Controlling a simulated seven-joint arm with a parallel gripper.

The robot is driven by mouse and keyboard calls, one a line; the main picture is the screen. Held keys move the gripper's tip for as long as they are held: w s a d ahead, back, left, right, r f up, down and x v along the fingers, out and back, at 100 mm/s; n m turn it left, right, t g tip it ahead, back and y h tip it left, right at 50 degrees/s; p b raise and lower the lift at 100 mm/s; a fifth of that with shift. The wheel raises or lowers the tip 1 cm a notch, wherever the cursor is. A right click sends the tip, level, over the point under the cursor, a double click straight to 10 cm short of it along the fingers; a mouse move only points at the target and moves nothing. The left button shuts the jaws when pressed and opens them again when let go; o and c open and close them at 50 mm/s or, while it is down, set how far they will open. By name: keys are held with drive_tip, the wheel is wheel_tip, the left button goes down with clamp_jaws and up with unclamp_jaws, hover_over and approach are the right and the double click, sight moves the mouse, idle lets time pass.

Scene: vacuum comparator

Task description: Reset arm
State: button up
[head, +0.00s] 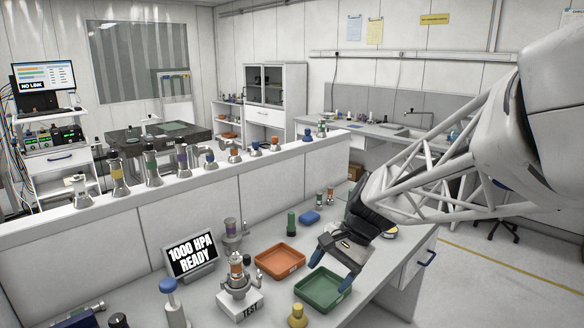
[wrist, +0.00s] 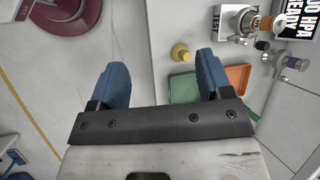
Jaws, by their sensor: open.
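My gripper (head: 331,270) has two blue fingers that stand apart with nothing between them. In the head view it hangs above the bench, over the far right part of the green tray (head: 318,302). In the wrist view my gripper (wrist: 163,64) is spread, and the green tray (wrist: 185,88) shows partly behind the right finger. My white lattice arm runs in from the right of the head view. The tray's floor looks empty where it shows.
An orange tray (head: 280,272), a TEST stand (head: 238,302) holding a metal and orange piece, a yellow knobbed piece (head: 298,316) and a display (head: 191,254) reading "1000 HPA READY" are on the bench. Several knobbed pieces line the raised ledge (head: 80,214) behind.

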drive_tip(key=s+d+r+n+t+h, duration=0.1)
drive_tip(key=s+d, duration=0.4)
drive_tip(key=s, duration=0.5)
drive_tip(key=s+d+r+n+t+h, duration=0.1)
drive_tip(key=s+d+n+t+h, duration=0.2)
drive_tip(key=s, duration=0.7)
drive_tip(key=d+n+h, duration=0.2)
drive_tip(key=shift+d+r+n, duration=0.2)
drive_tip(key=shift+r+n, duration=0.1)
drive_tip(key=shift+n, duration=0.1)
drive_tip(key=shift+w, duration=0.1)
